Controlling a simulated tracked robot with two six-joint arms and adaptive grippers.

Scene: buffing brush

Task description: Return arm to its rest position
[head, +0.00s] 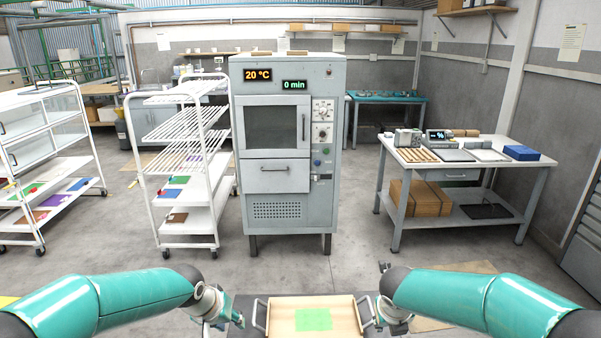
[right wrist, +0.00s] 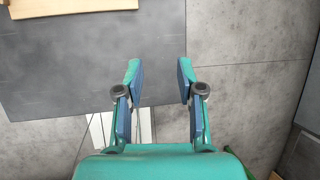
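My left gripper (head: 232,318) is at the bottom of the head view, just left of a wooden tray (head: 340,304). Whether its fingers are open or shut is not clear. My right arm's wrist is just right of the tray in the head view. In the right wrist view my right gripper (right wrist: 158,82) is open, its two fingers apart with nothing between them. It is over the edge of a dark grey surface (right wrist: 100,70). The tray has metal side handles and a green square (head: 313,319) inside. No brush can be made out.
A grey oven cabinet (head: 290,150) reading 20 °C and 0 min stands ahead. White rack trolleys (head: 188,205) stand left of it. A workbench (head: 460,172) with boxes and devices stands right. Open concrete floor (head: 290,270) lies between the cabinet and the tray.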

